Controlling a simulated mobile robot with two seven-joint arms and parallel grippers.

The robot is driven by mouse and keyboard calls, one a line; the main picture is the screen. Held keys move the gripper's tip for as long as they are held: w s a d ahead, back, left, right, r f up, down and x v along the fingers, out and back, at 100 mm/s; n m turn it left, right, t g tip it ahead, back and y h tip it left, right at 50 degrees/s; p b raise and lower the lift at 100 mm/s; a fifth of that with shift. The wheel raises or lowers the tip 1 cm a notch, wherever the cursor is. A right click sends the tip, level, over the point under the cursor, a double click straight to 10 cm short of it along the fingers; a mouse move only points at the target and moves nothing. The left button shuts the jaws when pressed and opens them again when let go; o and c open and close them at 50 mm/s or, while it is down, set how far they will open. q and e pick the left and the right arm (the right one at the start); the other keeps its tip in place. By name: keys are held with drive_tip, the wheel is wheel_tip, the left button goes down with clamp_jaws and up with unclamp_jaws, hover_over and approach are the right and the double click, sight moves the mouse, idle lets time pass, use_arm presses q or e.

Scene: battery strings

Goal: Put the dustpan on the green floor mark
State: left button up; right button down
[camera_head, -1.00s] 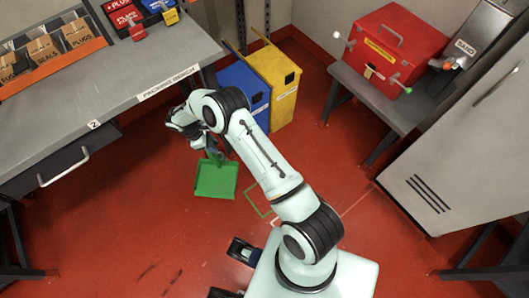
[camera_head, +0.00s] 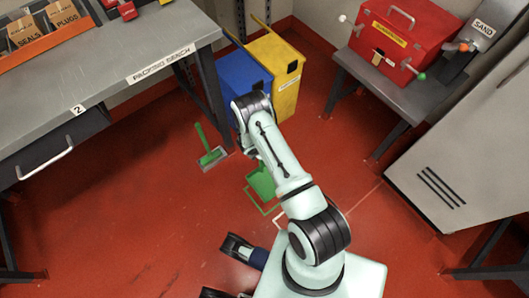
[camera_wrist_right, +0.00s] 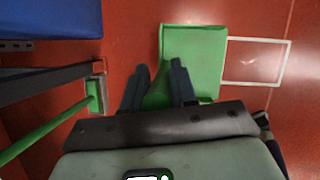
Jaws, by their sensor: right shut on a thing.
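The green dustpan (camera_head: 262,184) shows in the head view partly behind my right arm, and its pan (camera_wrist_right: 193,52) shows in the right wrist view. My right gripper (camera_wrist_right: 158,85) is shut on its handle; in the head view the arm hides the gripper. The green floor mark (camera_head: 260,205) is a thin outline on the red floor. The dustpan overlaps its far part in the head view, and I cannot tell whether the pan touches the floor.
A blue bin (camera_head: 240,80) and a yellow bin (camera_head: 284,75) stand behind my arm. A pale outline (camera_wrist_right: 257,84) lies beside the dustpan. Open floor lies left.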

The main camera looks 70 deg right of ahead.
drive_tip(key=b, duration=0.4)
hover_over(260, 179)
drive_tip(key=d, duration=0.5)
drive_tip(key=f, duration=1.2)
drive_tip(key=shift+w+f, duration=0.4)
wheel_tip(260, 179, down, 4)
drive_tip(key=shift+r+b, duration=0.2)
drive_tip(key=shift+b, duration=0.5)
use_arm(q)
drive_tip(key=w+a+f+t+y, duration=0.1)
drive_tip(key=w+a+f, duration=0.3)
drive_tip(key=f, duration=0.3)
drive_tip(key=shift+w+n+t, duration=0.3)
drive_tip(key=shift+w+t, duration=0.1)
drive_tip(key=shift+w, duration=0.4)
drive_tip(key=shift+f, duration=0.1)
use_arm(e)
drive_tip(key=shift+f, duration=0.15)
drive_tip(key=c, duration=0.9)
unclamp_jaws()
use_arm(q)
drive_tip(key=shift+s+f, duration=0.15)
drive_tip(key=shift+s, duration=0.05)
